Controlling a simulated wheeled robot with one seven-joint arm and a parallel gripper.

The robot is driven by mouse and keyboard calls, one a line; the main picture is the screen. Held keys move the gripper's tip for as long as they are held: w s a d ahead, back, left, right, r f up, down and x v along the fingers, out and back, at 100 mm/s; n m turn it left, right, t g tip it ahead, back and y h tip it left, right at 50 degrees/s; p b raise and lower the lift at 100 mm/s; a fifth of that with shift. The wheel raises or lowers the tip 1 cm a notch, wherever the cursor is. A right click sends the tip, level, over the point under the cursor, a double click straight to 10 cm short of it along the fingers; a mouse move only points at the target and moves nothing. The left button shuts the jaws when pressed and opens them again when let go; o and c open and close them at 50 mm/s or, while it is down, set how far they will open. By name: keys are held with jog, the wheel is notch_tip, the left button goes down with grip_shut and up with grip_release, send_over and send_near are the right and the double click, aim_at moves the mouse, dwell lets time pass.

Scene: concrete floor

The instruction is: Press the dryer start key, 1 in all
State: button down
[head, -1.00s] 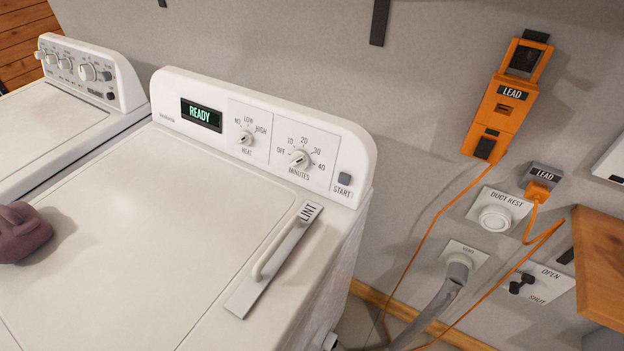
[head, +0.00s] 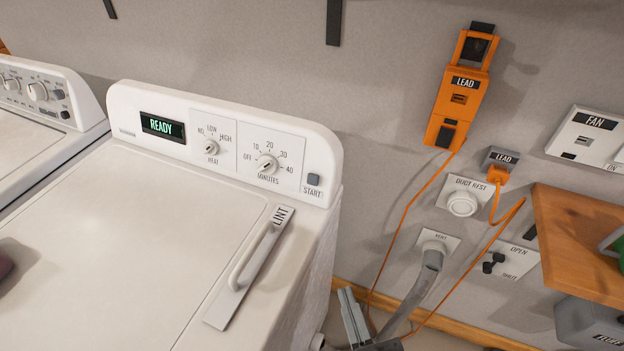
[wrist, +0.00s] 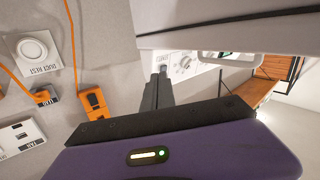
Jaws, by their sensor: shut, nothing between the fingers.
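The dryer (head: 200,215) is the white machine in the middle of the head view. The dryer's display (head: 162,127) reads READY in green. The key itself cannot be made out there.
An orange lead box (head: 459,100) hangs on the wall, its orange cord running down. A vent hose (head: 415,295) and a wooden shelf (head: 575,240) are at right. The lint handle (head: 250,262) lies on the dryer's top.

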aim_at(313, 180)
jog(key=w+a+r+n+t+y, duration=0.1)
jog(key=w+a+r+n+y, duration=0.1)
jog(key=w+a+r, duration=0.6)
jog(key=w+a+n, duration=0.1)
jog(key=w+a, duration=0.2)
jog(key=w, duration=0.1)
jog(key=shift+w+r, duration=0.1)
jog(key=w+p, duration=0.1)
jog(key=w, duration=0.1)
jog(key=w+d+f+p, duration=0.1)
jog(key=w, duration=0.1)
jog(key=w+d+f+p, duration=0.1)
jog(key=w+p, duration=0.1)
jog(key=shift+w+d, duration=0.15)
jog(key=shift+w+d+f, duration=0.3)
jog(key=shift+w+f, duration=0.1)
jog(key=shift+w, duration=0.35)
jog(key=shift+w+p, duration=0.15)
jog(key=shift+p, duration=0.2)
dwell(0.8)
jog(key=shift+w+d+f, duration=0.1)
jog(key=shift+w, duration=0.15)
